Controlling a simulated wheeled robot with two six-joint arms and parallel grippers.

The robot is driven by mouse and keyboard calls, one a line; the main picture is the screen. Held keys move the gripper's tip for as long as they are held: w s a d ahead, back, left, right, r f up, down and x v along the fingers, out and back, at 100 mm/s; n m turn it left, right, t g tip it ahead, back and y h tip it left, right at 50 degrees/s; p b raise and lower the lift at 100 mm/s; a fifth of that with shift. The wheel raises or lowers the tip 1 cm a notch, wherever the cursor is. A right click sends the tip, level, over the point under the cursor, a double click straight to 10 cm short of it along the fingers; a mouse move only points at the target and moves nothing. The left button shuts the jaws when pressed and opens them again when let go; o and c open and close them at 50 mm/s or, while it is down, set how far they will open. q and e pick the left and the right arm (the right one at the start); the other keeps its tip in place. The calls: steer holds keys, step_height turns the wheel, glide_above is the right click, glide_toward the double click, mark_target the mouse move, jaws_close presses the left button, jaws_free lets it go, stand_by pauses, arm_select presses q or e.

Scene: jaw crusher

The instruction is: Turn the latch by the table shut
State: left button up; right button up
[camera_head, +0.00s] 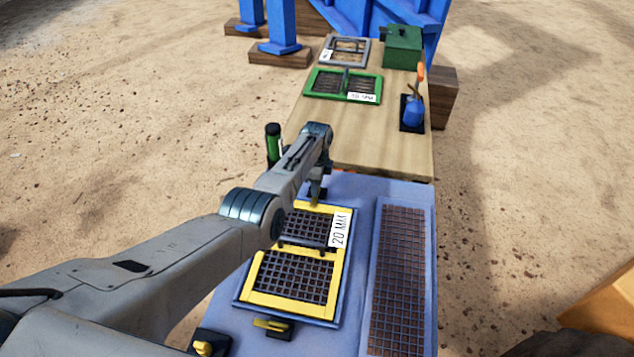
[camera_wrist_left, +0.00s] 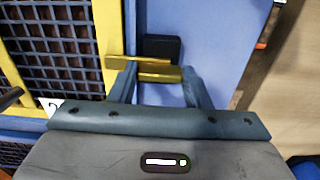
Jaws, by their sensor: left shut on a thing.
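The latch by the table has a yellow bar (camera_wrist_left: 158,76) and a black block (camera_wrist_left: 161,48), seen in the left wrist view. The bar lies crosswise between the fingers of my left gripper (camera_wrist_left: 161,88), which is shut on it. In the head view my left gripper (camera_head: 317,194) points down beside the frame's far edge, close to the wooden table (camera_head: 385,150), and hides most of the latch. My right gripper is not in view.
The yellow frame labelled 20 MM lies in the blue deck (camera_head: 362,215). A second yellow latch (camera_head: 271,325) is at its near edge. A long brown mesh (camera_head: 400,270) is on the right.

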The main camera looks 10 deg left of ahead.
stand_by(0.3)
arm_select(q)
steer(key=o, duration=1)
steer(key=shift+d, duration=0.1)
steer(key=shift+r, duration=0.45)
step_height(320, 180, up, 10)
